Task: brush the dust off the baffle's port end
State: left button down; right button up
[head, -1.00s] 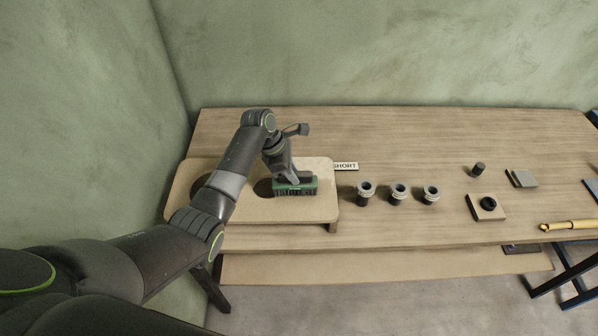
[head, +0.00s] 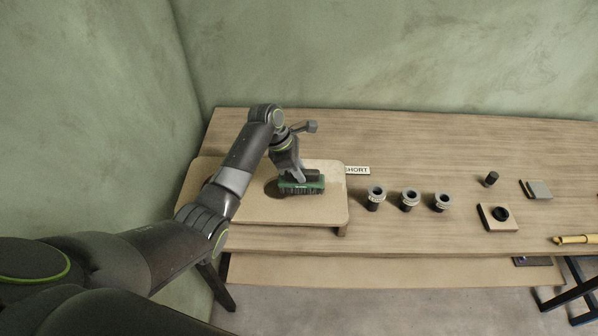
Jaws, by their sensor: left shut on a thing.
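The baffle (head: 240,208) is a pale tan board with rounded corners, raised on short feet at the left of the table. A dark round hole (head: 271,188), likely the port, shows just left of the brush and is partly covered by it. The brush (head: 302,188) has a green body and dark bristles. My left gripper (head: 299,177) is shut on the brush from above and holds it bristles down at the board's top, towards its right end. I cannot tell whether the bristles touch the board. My right gripper is not in view.
A sign reading "SHORT" (head: 357,170) lies behind the board's right end. Several dark ringed tubes, one of them here (head: 409,200), stand to its right. Further right are a square block with a black ring (head: 498,216), a small black cylinder (head: 491,179) and a yellow tool (head: 575,239).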

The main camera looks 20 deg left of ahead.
pick_arm(q)
jog(key=shift+r, duration=0.2)
jog(key=shift+r, duration=2.9)
jog(key=shift+w+a+r, duration=0.15)
jog(key=shift+w+r, duration=0.05)
jog(key=shift+w, duration=0.2)
jog(key=shift+w+a+f+b, duration=0.1)
jog(key=shift+w+f+b, duration=0.2)
jog(key=shift+f, duration=0.9)
jog(key=shift+w+a+f+b, duration=0.1)
jog(key=shift+w+f+b, duration=0.2)
jog(key=shift+f, duration=0.85)
jog(key=shift+w+a+f+b, duration=0.15)
jog(key=shift+w+f, duration=0.25)
jog(key=shift+f, duration=0.8)
jog(key=shift+d+f, duration=0.1)
jog(key=shift+f, duration=0.5)
jog(key=shift+d+r, duration=0.1)
